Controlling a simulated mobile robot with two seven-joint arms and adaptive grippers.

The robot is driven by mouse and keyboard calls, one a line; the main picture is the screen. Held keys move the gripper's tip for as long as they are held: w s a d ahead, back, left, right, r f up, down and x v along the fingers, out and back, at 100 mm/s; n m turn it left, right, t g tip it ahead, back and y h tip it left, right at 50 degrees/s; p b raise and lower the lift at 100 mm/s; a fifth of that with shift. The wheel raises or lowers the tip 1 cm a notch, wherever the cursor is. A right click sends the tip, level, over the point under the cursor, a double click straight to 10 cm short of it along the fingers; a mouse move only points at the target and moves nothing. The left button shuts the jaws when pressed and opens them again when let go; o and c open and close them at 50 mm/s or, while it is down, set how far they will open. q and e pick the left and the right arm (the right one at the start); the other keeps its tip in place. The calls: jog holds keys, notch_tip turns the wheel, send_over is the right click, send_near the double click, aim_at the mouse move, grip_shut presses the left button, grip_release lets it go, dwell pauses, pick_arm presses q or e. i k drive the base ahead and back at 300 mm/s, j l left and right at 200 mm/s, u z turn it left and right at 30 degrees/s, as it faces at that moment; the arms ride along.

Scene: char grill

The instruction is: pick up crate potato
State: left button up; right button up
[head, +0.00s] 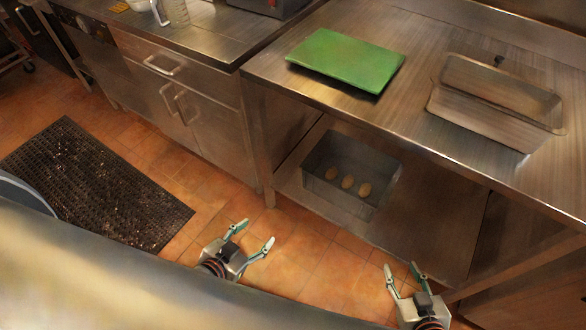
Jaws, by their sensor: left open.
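A grey crate (324,150) stands on the lower shelf of the steel table, with its top open. Three pale brown potatoes lie in a row on its floor: the left potato (331,173), the middle potato (348,182) and the right potato (364,189). My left gripper (256,235) is open and empty over the tiled floor, below and left of the crate in the picture. My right gripper (402,267) has its fingers spread with nothing between them, below and right of the crate. Both grippers are apart from the crate.
The steel tabletop (400,110) overhangs the shelf (420,235). It carries a green cutting board (346,60) and a sink or pan (500,90). Steel cabinets (190,100) stand left. A black mat (95,185) lies on the floor. The shelf right of the crate is bare.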

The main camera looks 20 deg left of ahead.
aim_at(331, 173)
jog(key=i+l+z, duration=0.15)
jog(key=l, duration=0.2)
jog(key=i+l+z, duration=0.15)
jog(key=l, duration=0.2)
jog(key=i+l+z, duration=0.15)
jog(key=i+l, duration=0.05)
jog(key=l, duration=0.1)
